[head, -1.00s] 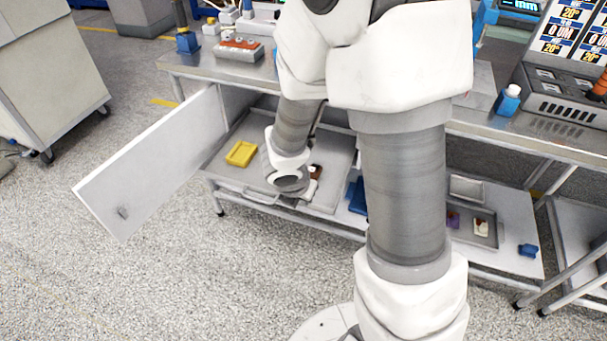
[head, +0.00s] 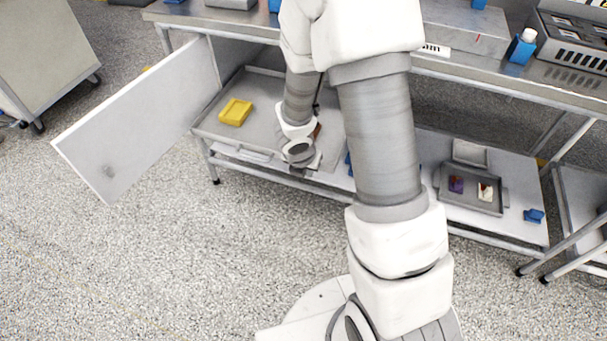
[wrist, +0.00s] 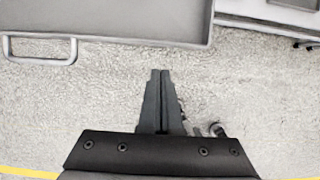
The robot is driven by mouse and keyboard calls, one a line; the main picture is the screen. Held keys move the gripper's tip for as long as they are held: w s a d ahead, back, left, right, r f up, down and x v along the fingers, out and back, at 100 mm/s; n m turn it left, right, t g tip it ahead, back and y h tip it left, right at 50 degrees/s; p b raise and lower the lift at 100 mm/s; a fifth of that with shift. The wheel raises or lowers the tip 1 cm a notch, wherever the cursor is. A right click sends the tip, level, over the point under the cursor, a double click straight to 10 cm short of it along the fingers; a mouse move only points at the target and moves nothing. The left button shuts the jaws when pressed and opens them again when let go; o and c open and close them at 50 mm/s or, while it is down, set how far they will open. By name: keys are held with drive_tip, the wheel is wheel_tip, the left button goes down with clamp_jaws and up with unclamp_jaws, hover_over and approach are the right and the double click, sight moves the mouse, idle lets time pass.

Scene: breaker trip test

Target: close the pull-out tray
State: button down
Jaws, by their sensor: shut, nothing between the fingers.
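The grey pull-out tray (head: 262,130) stands out from the cabinet under the bench in the head view, with a yellow item (head: 235,112) lying in it. Its bar handle (wrist: 40,60) shows at the left of the wrist view, on the front edge of the tray (wrist: 120,18). My gripper (wrist: 160,72) is shut and empty. In the wrist view its fingertips are over bare floor, apart from the tray and to the right of the handle. In the head view my wrist hides the fingers and part of the tray's right side.
A white cabinet door (head: 140,115) stands open left of the tray. On the lower shelf at right are a smaller grey tray (head: 470,200) with small items and a blue item (head: 533,215). The speckled floor in front is clear.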

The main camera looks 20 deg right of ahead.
drive_tip(key=shift+w+d+r, duration=0.1)
drive_tip(key=shift+w+d, duration=0.65)
drive_tip(key=shift+w, duration=0.2)
drive_tip(key=shift+w+p, duration=0.1)
drive_tip(key=shift+p, duration=0.25)
